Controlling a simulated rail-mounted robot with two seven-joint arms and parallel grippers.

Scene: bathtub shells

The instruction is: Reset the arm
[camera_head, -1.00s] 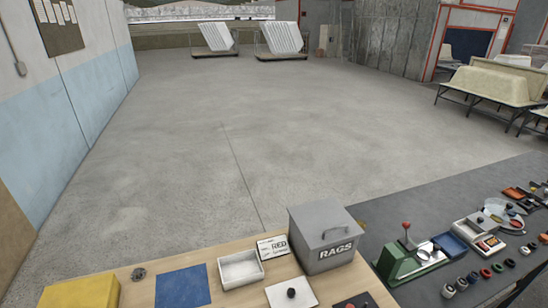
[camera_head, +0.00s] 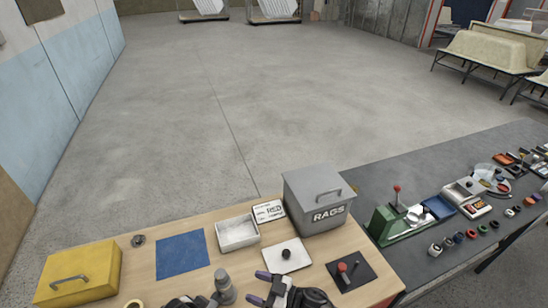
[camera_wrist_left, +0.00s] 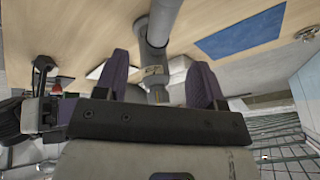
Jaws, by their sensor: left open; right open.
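My right gripper (camera_head: 259,286) shows at the bottom middle of the head view, with purple fingertips apart and nothing seen between them. It is low over the wooden table (camera_head: 142,280), near a white plate with a black knob (camera_head: 300,262). My left gripper (camera_wrist_left: 162,72) shows in the left wrist view. Its two purple fingers are spread wide, and a grey pipe-like part shows beyond them. I cannot tell whether that part is mine. In the head view, only dark parts at the bottom edge may belong to the left gripper.
A yellow box (camera_head: 80,272), blue mat (camera_head: 182,255), white tray (camera_head: 238,238) and grey RAGS bin (camera_head: 318,190) are on the wooden table. A black plate with a red knob (camera_head: 350,280) is at right. A dark bench (camera_head: 430,175) holds a green press (camera_head: 392,226) and small parts.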

